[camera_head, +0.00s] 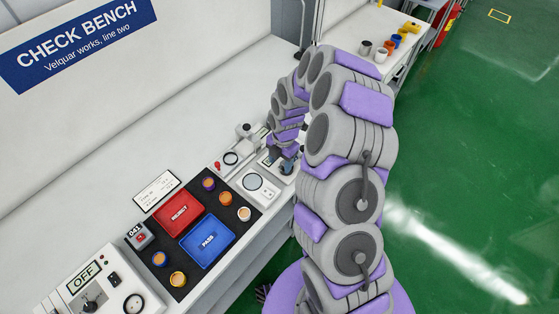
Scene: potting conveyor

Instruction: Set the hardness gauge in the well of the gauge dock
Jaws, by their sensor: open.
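My gripper (283,163) is open at the far end of my arm, low over the bench just right of the instruments. Its dark fingers are small and partly covered by the arm. Beneath and beside it is a pale unit, partly hidden; I cannot tell whether this is the hardness gauge or its dock. Just left of the gripper is a light panel (262,196) with a round disc and small dark marks. Behind it stands a grey-white instrument (243,131) near a dark ring. I cannot tell for sure which piece is the gauge or where the dock's well is.
A black mat (199,240) carries a red REJECT tray (180,214), a blue PASS tray (208,240) and several small cups. A control box (86,287) reading OFF stands at lower left. The bench behind is mostly clear. Cups stand on a farther table at upper right.

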